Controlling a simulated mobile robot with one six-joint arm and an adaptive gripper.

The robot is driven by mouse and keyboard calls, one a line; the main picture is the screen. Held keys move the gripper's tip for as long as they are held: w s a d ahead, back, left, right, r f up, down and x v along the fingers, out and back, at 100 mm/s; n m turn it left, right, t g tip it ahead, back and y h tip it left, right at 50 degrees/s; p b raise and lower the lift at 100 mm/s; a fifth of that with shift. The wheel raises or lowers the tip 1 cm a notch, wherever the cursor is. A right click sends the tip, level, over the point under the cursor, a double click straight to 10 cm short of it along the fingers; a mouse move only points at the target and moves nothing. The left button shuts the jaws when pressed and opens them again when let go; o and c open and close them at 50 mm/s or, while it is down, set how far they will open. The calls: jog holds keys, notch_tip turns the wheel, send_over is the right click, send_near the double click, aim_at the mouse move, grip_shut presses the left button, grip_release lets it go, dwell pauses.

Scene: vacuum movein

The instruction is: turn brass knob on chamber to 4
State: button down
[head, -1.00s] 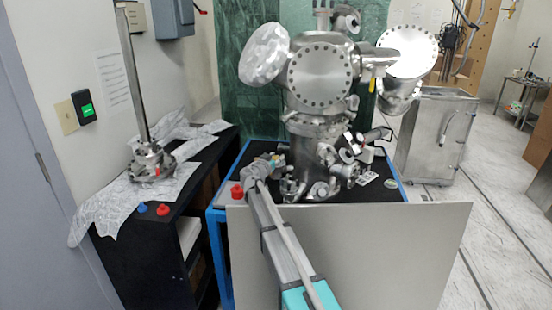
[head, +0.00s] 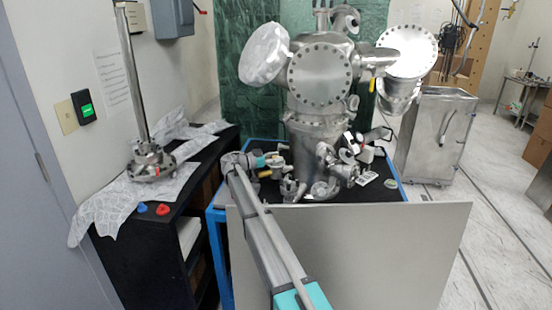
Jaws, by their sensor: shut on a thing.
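The steel vacuum chamber (head: 313,140) stands upright on a black-topped blue cart, with large round flanges at its top. My gripper (head: 277,160) is small in the head view, at the left of the chamber's base among metal fittings. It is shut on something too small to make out. A brass-coloured piece (head: 265,174) shows just below my gripper; I cannot tell whether it is the knob or whether the gripper touches it. No number or dial marking can be read.
Valves and fittings (head: 345,172) crowd the chamber's right base. A grey panel (head: 400,250) stands in front of the blue cart (head: 218,240). A black bench (head: 205,160) at left holds a metal post (head: 133,75), a blue cap (head: 142,208) and a red cap (head: 163,209).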

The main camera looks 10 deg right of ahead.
jog(key=shift+w+m+g, duration=0.1)
jog(key=shift+m+g, duration=0.95)
jog(key=shift+g, duration=0.6)
jog(key=shift+m+g, duration=1.05)
jog(key=shift+g, duration=0.6)
jog(key=shift+c, duration=1.3)
grip_release()
jog(key=shift+a, duration=0.15)
jog(key=w+a, duration=0.1)
jog(key=a, duration=0.6)
jog(key=shift+w, duration=0.15)
